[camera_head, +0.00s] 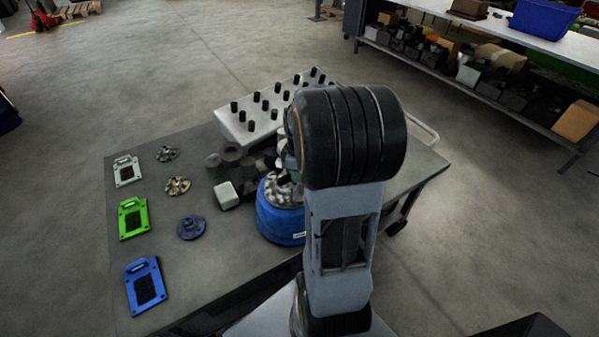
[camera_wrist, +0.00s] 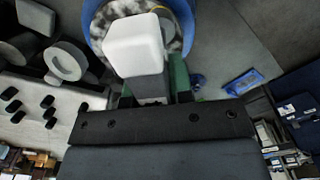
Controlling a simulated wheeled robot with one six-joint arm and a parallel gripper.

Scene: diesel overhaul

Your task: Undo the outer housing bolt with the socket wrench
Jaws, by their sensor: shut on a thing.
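The blue round housing (camera_head: 280,226) stands on the table beneath my arm, with a mottled grey top; its blue rim also shows in the wrist view (camera_wrist: 186,18). My gripper (camera_wrist: 150,96) is shut on a pale, block-ended tool (camera_wrist: 137,45), which looks like the socket wrench. In the wrist view the tool lies across the housing's top. Its working end is hidden, so I cannot tell whether it touches a bolt. The outer housing bolt is not distinguishable. In the head view my arm hides most of the gripper and the tool.
A pale tray (camera_head: 232,129) with several black pegs stands behind the housing. Dark round parts and a white block (camera_head: 227,196) lie to its left. Green (camera_head: 133,218), blue (camera_head: 145,286) and grey (camera_head: 127,171) plates and several flanges (camera_head: 190,228) occupy the table's left side.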

